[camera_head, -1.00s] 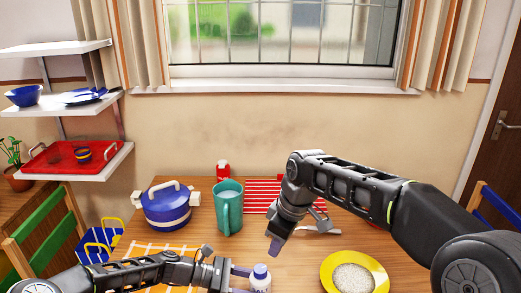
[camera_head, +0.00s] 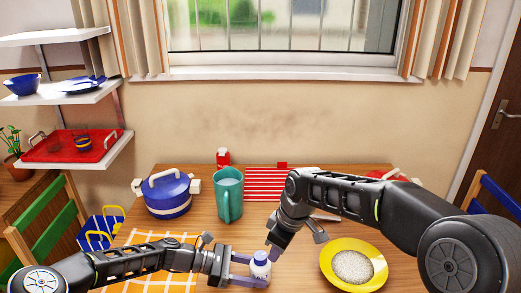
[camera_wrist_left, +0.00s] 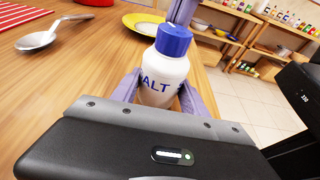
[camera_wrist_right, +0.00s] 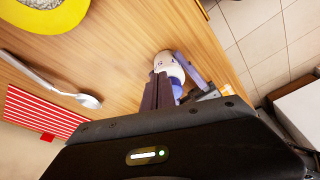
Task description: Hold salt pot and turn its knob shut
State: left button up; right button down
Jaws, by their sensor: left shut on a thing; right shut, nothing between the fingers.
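The salt pot (camera_head: 260,270) is a white bottle with blue lettering and a blue knob (camera_wrist_left: 174,40) on top. My left gripper (camera_head: 248,272) is shut around its white body; the left wrist view shows the fingers on both sides of the pot (camera_wrist_left: 160,82), which looks upright. My right gripper (camera_head: 274,251) is shut and empty, with its fingertips (camera_wrist_left: 183,14) just above or beside the blue knob; I cannot tell whether they touch. In the right wrist view the pot (camera_wrist_right: 168,64) is partly hidden behind the right fingers (camera_wrist_right: 158,90).
A yellow plate (camera_head: 326,263) of white grains stands close on the right. A spoon (camera_wrist_left: 38,40) lies near a red striped mat (camera_head: 270,184). A teal mug (camera_head: 229,200) and a blue lidded pot (camera_head: 168,200) stand behind. An orange checked cloth (camera_head: 150,240) lies at left.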

jog(key=shift+a, duration=0.25)
dwell(0.7)
jog(key=shift+s+a, duration=0.15)
jog(key=shift+s, duration=0.2)
jog(key=shift+s+a, duration=0.1)
jog(key=shift+s, duration=0.15)
jog(key=shift+s+a, duration=0.3)
jog(key=shift+s, duration=0.05)
jog(key=shift+s+a, duration=0.1)
jog(key=shift+a, duration=0.05)
dwell(0.5)
jog(key=shift+s, duration=0.1)
jog(key=shift+s+d, duration=0.2)
jog(key=shift+d, duration=0.1)
